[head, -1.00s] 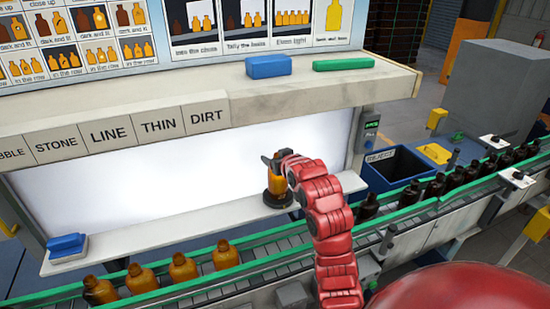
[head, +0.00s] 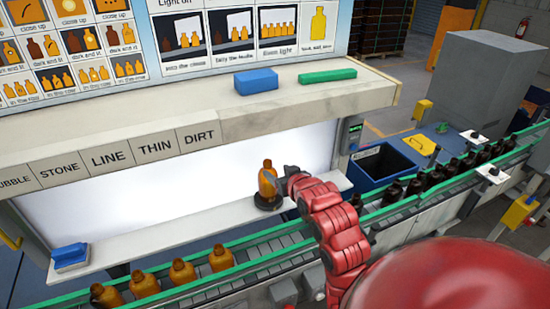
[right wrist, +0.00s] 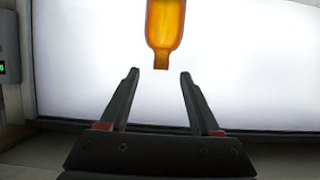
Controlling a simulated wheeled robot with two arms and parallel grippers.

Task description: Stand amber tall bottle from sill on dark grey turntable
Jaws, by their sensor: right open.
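The amber tall bottle (head: 267,182) stands upright on the dark grey turntable (head: 266,205), on the sill in front of the bright panel. In the right wrist view the bottle (right wrist: 166,28) shows at the top with its neck pointing down in the picture, beyond the fingertips. My right gripper (head: 282,184) is just right of the bottle in the head view. Its two fingers are spread, with nothing held between them, as the right wrist view (right wrist: 159,76) shows. The turntable is outside the right wrist view. My left gripper is not in view.
The pale sill (head: 170,231) is bare left of the turntable up to a blue block (head: 69,256). A conveyor with green rails (head: 240,243) runs in front, carrying amber bottles (head: 183,273) and dark bottles (head: 436,177). A blue reject bin (head: 369,184) stands to the right.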

